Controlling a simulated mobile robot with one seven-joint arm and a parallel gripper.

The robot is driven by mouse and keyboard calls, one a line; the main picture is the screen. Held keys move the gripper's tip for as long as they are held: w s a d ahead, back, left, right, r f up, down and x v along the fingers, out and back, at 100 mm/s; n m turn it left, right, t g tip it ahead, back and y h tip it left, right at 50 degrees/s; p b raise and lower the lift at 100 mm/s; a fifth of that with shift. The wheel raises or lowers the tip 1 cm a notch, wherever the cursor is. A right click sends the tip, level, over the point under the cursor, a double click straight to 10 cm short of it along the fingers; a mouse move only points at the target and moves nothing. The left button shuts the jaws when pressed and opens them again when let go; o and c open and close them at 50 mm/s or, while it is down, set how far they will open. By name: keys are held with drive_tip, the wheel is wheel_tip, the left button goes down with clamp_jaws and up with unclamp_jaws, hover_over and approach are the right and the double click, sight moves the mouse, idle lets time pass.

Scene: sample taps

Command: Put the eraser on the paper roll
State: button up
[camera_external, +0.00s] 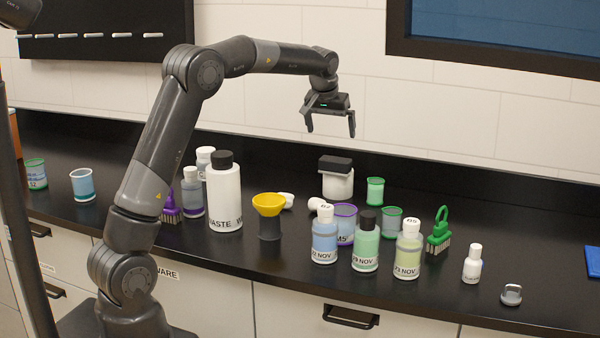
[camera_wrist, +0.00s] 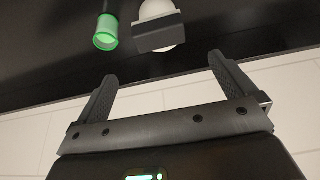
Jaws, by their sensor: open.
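The eraser (camera_external: 335,164), a dark block, rests on top of the white paper roll (camera_external: 338,187) at the back of the black counter. In the wrist view the eraser (camera_wrist: 158,33) shows as a dark grey block in front of the rounded white roll (camera_wrist: 155,9). My gripper (camera_external: 330,127) is open and empty, well above the eraser and apart from it. In the wrist view my gripper's fingers (camera_wrist: 162,67) are spread with nothing between them. The underside of the eraser is hidden.
A green cup (camera_external: 375,190) stands right of the roll. A yellow funnel (camera_external: 269,204), a white waste bottle (camera_external: 223,190) and several dated bottles (camera_external: 366,240) stand nearer the front. A green brush (camera_external: 438,232) stands to the right. The space around my gripper is free.

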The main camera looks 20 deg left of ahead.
drive_tip(key=s+a+r, duration=0.3)
drive_tip(key=s+a, duration=0.4)
drive_tip(key=s, duration=0.3)
drive_tip(key=s+a+r, duration=0.4)
drive_tip(key=s+a, duration=0.3)
drive_tip(key=s, duration=0.2)
drive_tip(key=s+a+f, duration=0.2)
drive_tip(key=s, duration=0.5)
drive_tip(key=s+a+f, duration=0.2)
drive_tip(key=s+f, duration=0.1)
drive_tip(key=s, duration=0.5)
drive_tip(key=s+a+f+t, duration=0.1)
drive_tip(key=s+a+f, duration=0.2)
drive_tip(key=s, duration=0.4)
drive_tip(key=shift+s+f, duration=0.15)
drive_tip(key=shift+s, duration=0.05)
